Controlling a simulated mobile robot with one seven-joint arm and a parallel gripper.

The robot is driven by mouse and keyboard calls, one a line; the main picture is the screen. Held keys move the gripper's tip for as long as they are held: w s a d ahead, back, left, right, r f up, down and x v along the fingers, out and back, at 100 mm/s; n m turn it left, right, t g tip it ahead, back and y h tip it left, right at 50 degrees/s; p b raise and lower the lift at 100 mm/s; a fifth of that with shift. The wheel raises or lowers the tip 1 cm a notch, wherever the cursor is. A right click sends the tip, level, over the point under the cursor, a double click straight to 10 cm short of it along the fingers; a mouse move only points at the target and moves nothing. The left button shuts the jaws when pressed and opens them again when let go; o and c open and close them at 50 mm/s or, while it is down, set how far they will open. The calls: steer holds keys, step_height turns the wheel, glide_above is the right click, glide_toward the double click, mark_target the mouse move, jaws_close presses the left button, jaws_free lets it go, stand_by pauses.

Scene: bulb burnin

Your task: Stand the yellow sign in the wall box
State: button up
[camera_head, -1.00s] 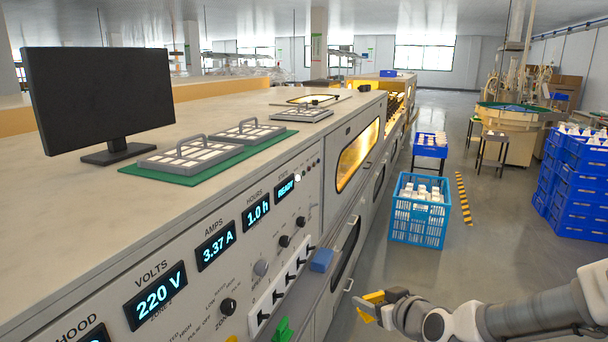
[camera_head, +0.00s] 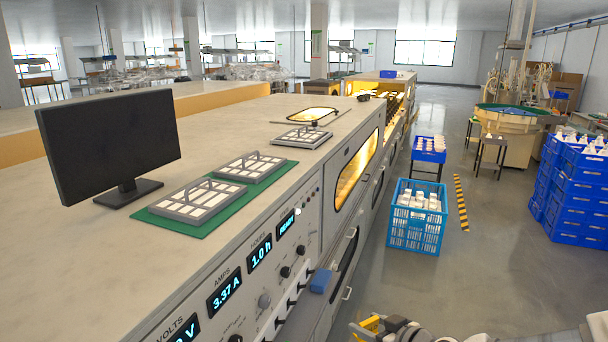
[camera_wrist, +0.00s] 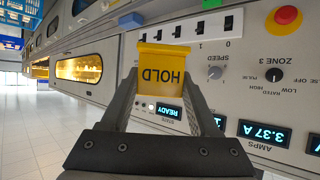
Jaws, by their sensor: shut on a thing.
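The yellow sign (camera_wrist: 163,75), lettered HOLD, is between the fingers of my gripper (camera_wrist: 161,90) in the wrist view. The gripper is shut on it, and the lettering appears upside down there. In the head view the sign (camera_head: 369,324) shows as a small yellow piece at my gripper (camera_head: 376,327), low in the picture, right of the machine front. A small blue box (camera_head: 321,281) is fixed to the machine front; it also shows in the wrist view (camera_wrist: 131,20), beyond the sign and apart from it. I cannot tell for certain whether this is the wall box.
The long machine (camera_head: 300,235) has a panel of displays, knobs and switches. A red button (camera_wrist: 287,15) stands out from it. A blue crate (camera_head: 417,235) is on the floor ahead, with stacked blue crates (camera_head: 570,190) at right. The floor between them is mostly clear.

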step_height(320, 180, up, 10)
steer(key=w+m+h, duration=0.2)
steer(key=shift+a+t, duration=0.15)
steer(key=shift+t, duration=0.25)
steer(key=shift+r, duration=0.1)
